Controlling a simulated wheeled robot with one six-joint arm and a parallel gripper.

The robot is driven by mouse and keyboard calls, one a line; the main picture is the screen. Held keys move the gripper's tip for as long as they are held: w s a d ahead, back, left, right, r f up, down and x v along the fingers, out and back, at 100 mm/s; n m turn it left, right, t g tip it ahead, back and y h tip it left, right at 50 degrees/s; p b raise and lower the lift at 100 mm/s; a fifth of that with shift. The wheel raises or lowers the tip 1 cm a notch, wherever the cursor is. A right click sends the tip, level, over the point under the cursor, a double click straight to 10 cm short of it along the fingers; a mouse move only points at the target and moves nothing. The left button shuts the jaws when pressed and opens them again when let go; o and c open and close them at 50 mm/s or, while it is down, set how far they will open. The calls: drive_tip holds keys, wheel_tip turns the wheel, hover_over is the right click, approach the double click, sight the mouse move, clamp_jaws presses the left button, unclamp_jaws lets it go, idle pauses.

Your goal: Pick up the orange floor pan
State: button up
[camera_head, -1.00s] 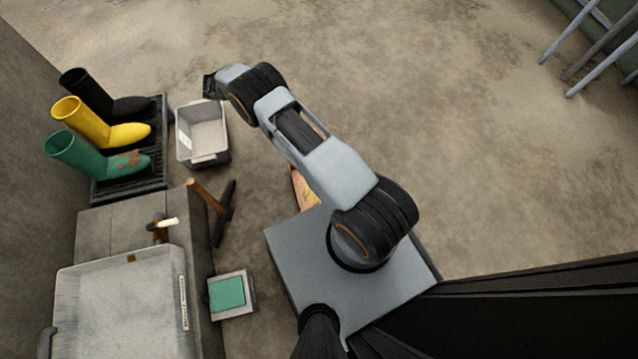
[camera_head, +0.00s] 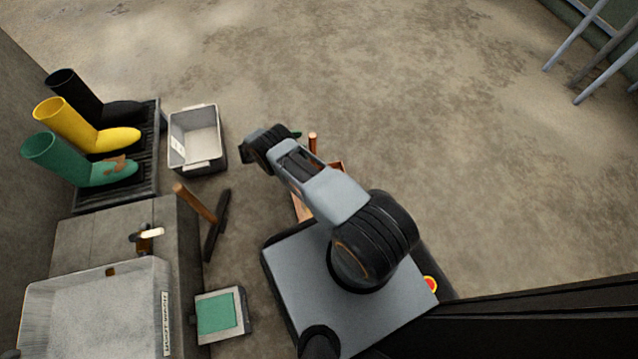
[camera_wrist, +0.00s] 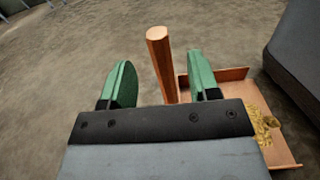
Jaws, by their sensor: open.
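The orange floor pan (camera_wrist: 205,76) lies on the floor in the wrist view, with a heap of yellowish grain (camera_wrist: 262,127) in it. Its upright wooden-looking handle (camera_wrist: 162,62) stands between the two green fingers of my gripper (camera_wrist: 165,85), which is open. The handle looks nearer the right finger; I cannot tell if it touches. In the head view the handle top (camera_head: 313,138) and part of the pan (camera_head: 302,209) show beside my arm, which hides the rest. One green fingertip (camera_head: 297,134) shows close to the handle.
My base is close beside the pan. A grey bin (camera_head: 222,160), a rack (camera_head: 150,185) with boots (camera_head: 85,125), a brush with a wooden handle (camera_head: 197,204) and a green-topped scale-like box (camera_head: 217,313) stand at the left. The floor beyond and right is open.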

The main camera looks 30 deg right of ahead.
drive_tip(key=s+d, duration=0.1)
drive_tip(key=d, duration=0.6)
drive_tip(key=shift+s+b, duration=0.15)
drive_tip(key=shift+b, duration=0.2)
clamp_jaws()
idle(0.6)
